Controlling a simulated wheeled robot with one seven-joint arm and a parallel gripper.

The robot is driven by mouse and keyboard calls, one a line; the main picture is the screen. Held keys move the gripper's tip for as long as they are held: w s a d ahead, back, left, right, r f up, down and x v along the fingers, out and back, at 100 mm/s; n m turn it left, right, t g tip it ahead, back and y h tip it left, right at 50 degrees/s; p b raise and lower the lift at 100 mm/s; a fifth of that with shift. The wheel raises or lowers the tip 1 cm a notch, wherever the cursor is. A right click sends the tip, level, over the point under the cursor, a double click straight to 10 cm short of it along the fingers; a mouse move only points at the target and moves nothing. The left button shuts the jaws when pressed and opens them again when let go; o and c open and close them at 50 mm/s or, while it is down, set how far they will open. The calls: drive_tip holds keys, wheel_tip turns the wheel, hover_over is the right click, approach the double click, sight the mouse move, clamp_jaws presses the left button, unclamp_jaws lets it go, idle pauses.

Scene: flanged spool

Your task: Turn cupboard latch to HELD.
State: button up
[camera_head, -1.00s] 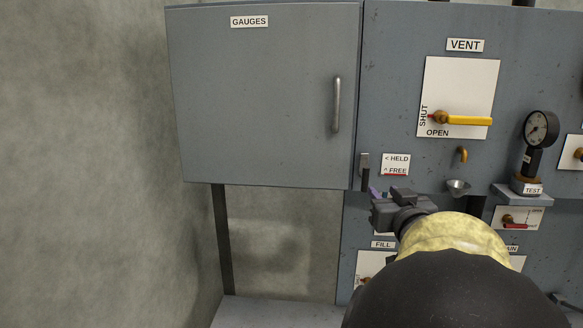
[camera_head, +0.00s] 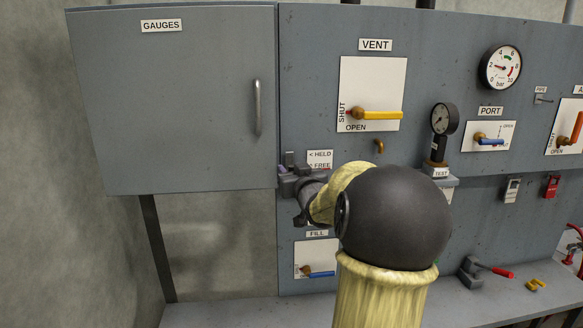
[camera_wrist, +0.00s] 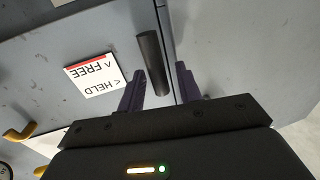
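The cupboard latch (camera_head: 289,158) is a small dark upright bar at the lower right edge of the GAUGES cupboard door (camera_head: 180,100). It points up, matching the "^ FREE" line on the HELD/FREE label (camera_head: 319,159) to its right. In the wrist view the latch (camera_wrist: 152,62) is a dark rounded bar between my open fingers, nearer the left one; contact cannot be told. My gripper (camera_head: 286,180) hides the latch's lower part in the head view. In the wrist view my gripper (camera_wrist: 160,70) has a clear gap on the latch's right. The label (camera_wrist: 95,75) appears upside down there.
The VENT panel (camera_head: 372,85) with its yellow handle and a small yellow hook (camera_head: 379,146) are right of the latch. The FILL panel (camera_head: 316,259) lies below my gripper. A test gauge (camera_head: 444,119) stands farther right. Open space lies under the cupboard.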

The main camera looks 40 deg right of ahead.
clamp_jaws()
drive_tip(key=shift+w+b, duration=0.1)
drive_tip(key=shift+b, duration=0.2)
drive_tip(key=shift+w+a+f+n+g+h+b, duration=0.2)
drive_tip(key=shift+a+f+n+g+h+b, duration=0.25)
drive_tip(key=shift+n+b, duration=1.85)
drive_tip(key=shift+w+a+f+n+g+h+b, duration=0.25)
drive_tip(key=shift+n+g+b, duration=0.45)
drive_tip(key=shift+n+b, duration=1.55)
drive_tip(key=shift+w+a+f+n+g+h+b, duration=0.15)
drive_tip(key=shift+f+n+g+h+b, duration=0.65)
drive_tip(key=shift+n, duration=2.55)
drive_tip(key=shift+s+r+y+b, duration=0.1)
drive_tip(key=shift+r+y+b, duration=0.25)
drive_tip(key=shift+r+y, duration=0.05)
unclamp_jaws()
